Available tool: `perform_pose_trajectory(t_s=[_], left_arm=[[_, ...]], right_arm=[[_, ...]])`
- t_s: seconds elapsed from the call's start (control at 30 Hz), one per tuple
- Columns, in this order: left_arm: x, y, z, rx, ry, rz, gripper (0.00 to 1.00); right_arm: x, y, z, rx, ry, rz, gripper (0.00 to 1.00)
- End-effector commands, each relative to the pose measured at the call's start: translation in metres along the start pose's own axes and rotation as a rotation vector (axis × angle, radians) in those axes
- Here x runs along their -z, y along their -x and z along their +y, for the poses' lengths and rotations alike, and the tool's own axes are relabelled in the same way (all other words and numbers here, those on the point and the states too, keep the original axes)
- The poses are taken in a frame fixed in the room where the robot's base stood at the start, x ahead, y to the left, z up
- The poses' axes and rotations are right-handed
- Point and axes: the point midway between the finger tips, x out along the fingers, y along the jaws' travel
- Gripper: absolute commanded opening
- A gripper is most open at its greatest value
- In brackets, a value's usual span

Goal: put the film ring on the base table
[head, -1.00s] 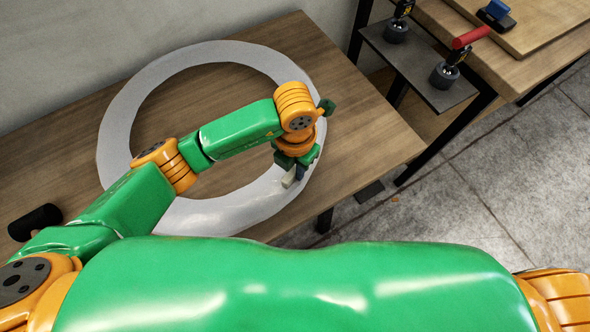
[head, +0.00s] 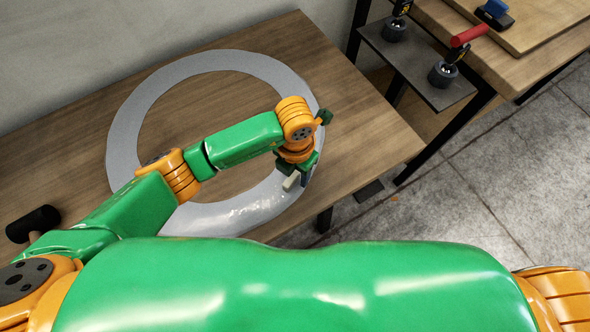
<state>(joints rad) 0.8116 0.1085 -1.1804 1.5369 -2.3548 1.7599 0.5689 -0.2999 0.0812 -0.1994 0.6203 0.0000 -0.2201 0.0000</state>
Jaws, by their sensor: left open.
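The film ring (head: 132,116) is a large, thin, pale grey-white ring. It appears to lie flat on the wooden base table (head: 340,120). My left gripper (head: 297,181) is open at the ring's right side, with its fingers at or just above the band. The fingers look clear of a grip, but I cannot tell whether they touch the ring. My left arm crosses over the ring and hides part of its lower left and right side. My right gripper is not in view.
A black mallet-like object (head: 36,220) lies at the table's left. At the upper right, a dark side shelf (head: 420,75) holds black-based tools, one with a red handle (head: 470,36). A wooden bench (head: 545,65) stands beyond. The table's right part is clear.

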Motion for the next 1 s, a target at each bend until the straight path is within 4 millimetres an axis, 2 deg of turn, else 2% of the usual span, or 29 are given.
perform_pose_trajectory(t_s=[0.37, 0.43, 0.6, 1.0], left_arm=[[-0.001, 0.095, 0.0, -0.002, -0.003, -0.006, 0.52], [-0.001, 0.11, 0.001, -0.002, -0.001, -0.004, 0.52], [0.0, 0.122, 0.0, 0.0, -0.001, -0.001, 0.52], [0.0, 0.121, 0.0, 0.001, -0.001, 0.0, 0.52]], right_arm=[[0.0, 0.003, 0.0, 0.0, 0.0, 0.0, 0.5], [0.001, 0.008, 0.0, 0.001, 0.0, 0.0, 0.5], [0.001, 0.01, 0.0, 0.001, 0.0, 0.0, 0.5], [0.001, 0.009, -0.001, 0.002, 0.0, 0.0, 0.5]])
